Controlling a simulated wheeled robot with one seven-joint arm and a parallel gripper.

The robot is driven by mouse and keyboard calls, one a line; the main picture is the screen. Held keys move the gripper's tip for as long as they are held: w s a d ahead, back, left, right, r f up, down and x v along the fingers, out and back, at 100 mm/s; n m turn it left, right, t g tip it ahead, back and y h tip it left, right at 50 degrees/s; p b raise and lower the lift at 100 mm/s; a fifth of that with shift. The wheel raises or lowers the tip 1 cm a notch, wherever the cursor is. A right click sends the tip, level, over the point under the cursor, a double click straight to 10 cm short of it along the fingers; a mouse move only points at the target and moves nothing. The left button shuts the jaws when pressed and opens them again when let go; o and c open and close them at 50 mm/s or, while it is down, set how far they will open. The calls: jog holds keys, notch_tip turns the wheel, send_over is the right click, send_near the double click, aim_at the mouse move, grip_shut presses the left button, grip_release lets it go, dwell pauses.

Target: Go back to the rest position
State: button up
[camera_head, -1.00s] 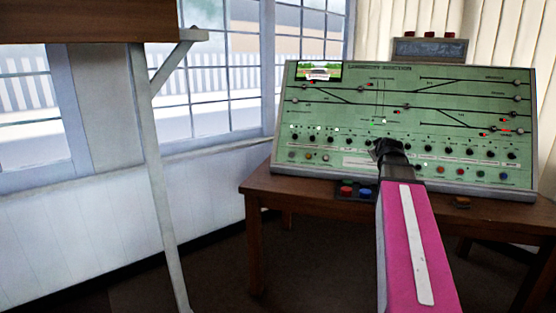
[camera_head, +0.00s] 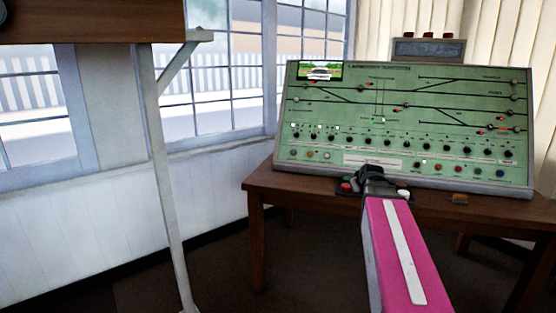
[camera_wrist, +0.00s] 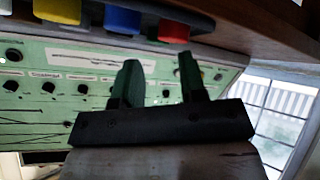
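My gripper (camera_head: 370,171) shows at the end of my pink arm in the head view, in front of the lower edge of the green control panel (camera_head: 440,140). In the wrist view my gripper (camera_wrist: 157,78) has its two dark fingers apart, with nothing seen between them. The green panel (camera_wrist: 45,62) shows behind the fingers, with dark knobs and labels. Whether the fingers touch anything cannot be told.
The panel stands on a brown wooden desk (camera_head: 300,190). A small box with a red button (camera_head: 347,186) lies beside my gripper, partly hidden. A grey post (camera_head: 165,190) and a wooden shelf (camera_head: 90,22) stand at left. Open floor lies between post and desk.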

jog(key=s+a+f+m+g, duration=0.1)
jog(key=s+a+f+g, duration=0.4)
jog(key=s+f, duration=0.5)
jog(key=s+a+f+m+g, duration=0.2)
jog(key=s+a+f+g, duration=0.3)
jog(key=s+a+f, duration=0.4)
notch_tip(320, 180, down, 6)
jog(key=shift+s+f+y, duration=0.15)
jog(key=shift+s+y, duration=0.15)
jog(key=shift+s, duration=0.65)
jog(key=shift+a, duration=0.1)
